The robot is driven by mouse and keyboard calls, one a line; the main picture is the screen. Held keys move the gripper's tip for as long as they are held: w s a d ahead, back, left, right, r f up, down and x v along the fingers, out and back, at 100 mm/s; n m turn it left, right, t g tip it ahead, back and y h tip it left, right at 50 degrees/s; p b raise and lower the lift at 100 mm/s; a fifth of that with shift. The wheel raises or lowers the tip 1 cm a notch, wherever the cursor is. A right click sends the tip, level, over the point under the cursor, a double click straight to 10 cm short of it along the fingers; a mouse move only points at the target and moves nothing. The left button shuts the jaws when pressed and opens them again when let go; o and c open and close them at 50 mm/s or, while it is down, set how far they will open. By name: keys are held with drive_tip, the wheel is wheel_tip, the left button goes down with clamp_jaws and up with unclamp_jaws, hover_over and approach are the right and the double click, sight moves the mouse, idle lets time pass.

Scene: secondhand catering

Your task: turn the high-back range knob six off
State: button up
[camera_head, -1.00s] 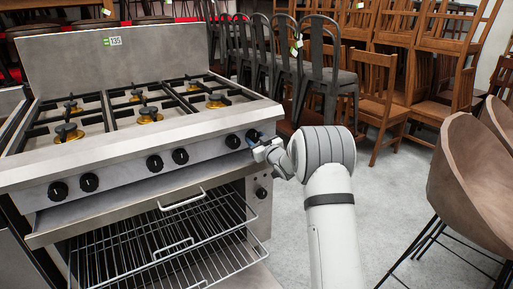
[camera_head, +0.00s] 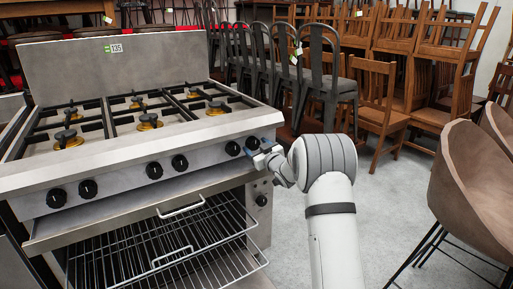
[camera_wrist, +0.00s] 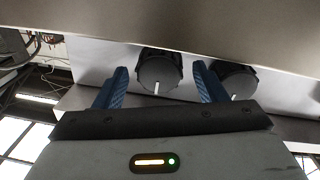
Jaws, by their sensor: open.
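The high-back range (camera_head: 120,165) is stainless steel with a row of black knobs along its front panel. Knob six (camera_head: 252,143), at the right end of the row, is partly covered by my gripper (camera_head: 262,148). In the wrist view, a black round knob (camera_wrist: 160,72) with a white mark sits between the open blue fingers of my gripper (camera_wrist: 161,84). Its mark points down in that picture. The fingers flank the knob; I cannot tell whether they touch it. A neighbouring knob (camera_wrist: 238,80) is partly behind the right finger, its white mark also pointing down.
An open oven bay with wire racks (camera_head: 165,250) lies below the panel. Another dark knob (camera_head: 261,200) is on the lower right front. Brown chairs (camera_head: 475,175) stand at right, and metal chairs (camera_head: 325,75) behind. Grey floor (camera_head: 390,215) is clear between.

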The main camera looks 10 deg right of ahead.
drive_tip(key=v, duration=0.7)
drive_tip(key=shift+s+p, duration=0.25)
drive_tip(key=shift+p, duration=0.1)
drive_tip(key=shift+d, duration=0.1)
